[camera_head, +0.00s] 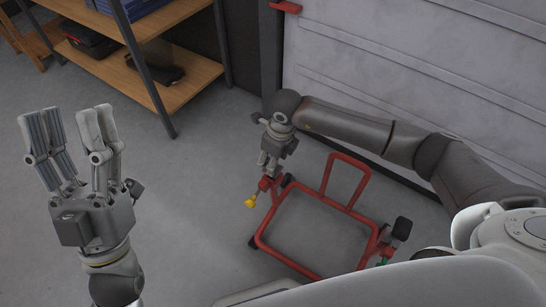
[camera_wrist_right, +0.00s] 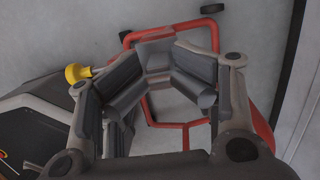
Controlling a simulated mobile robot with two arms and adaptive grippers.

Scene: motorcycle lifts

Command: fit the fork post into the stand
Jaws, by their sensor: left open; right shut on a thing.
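The stand (camera_head: 262,240) is a red tubular frame on the floor with an upright loop at its back. My right gripper (camera_head: 268,163) points down over its left corner, close above a red part with a yellow knob (camera_head: 250,202). My left gripper (camera_head: 77,112) is open and empty, fingers up, away from the stand.
A black pad (camera_head: 402,228) sits on the stand's right side. A wooden shelf unit (camera_head: 190,78) with dark items stands at the upper left. A grey panelled lift or wall (camera_head: 400,85) lies behind my right arm. The floor between my left gripper and the stand is clear.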

